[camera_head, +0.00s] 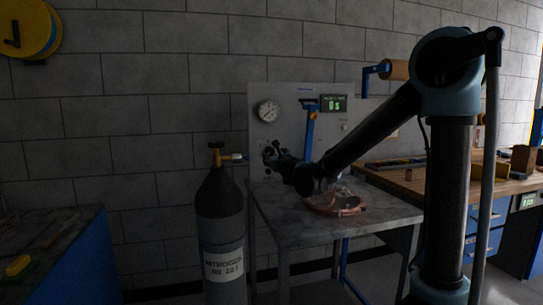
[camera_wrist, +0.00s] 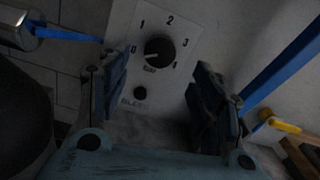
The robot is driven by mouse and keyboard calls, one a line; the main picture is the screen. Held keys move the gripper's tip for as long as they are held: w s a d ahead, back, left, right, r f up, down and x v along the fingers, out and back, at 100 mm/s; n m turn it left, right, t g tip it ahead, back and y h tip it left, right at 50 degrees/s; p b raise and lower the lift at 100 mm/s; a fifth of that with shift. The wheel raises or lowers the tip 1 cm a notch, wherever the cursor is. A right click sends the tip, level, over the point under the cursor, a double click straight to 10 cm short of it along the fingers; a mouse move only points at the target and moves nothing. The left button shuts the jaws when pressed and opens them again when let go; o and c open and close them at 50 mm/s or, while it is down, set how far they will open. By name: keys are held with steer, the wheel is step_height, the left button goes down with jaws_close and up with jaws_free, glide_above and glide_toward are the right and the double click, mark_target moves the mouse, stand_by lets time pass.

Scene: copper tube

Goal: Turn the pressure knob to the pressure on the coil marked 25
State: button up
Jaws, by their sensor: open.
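The pressure knob (camera_wrist: 158,50) is black and round, on a white plate marked 0 to 4 and "bar". Its pale pointer line seems to lie near the 0. My gripper (camera_wrist: 160,85) is open in the wrist view, its two fingers apart below the knob and not touching it. In the head view my gripper (camera_head: 274,158) is in front of the grey panel (camera_head: 285,95) and hides the knob. Copper coils (camera_head: 335,202) lie on the grey table (camera_head: 290,225); no mark on them is readable.
A round gauge (camera_head: 268,111) and a green digital display (camera_head: 334,104) are on the panel. A nitrogen cylinder (camera_head: 220,215) stands left of the table. A wooden bench (camera_head: 440,187) is at right. A blue lever (camera_head: 310,130) hangs near my arm.

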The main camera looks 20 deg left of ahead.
mark_target(270, 152)
steer(key=x, duration=0.8)
steer(key=shift+w, duration=0.1)
steer(key=c, duration=1.1)
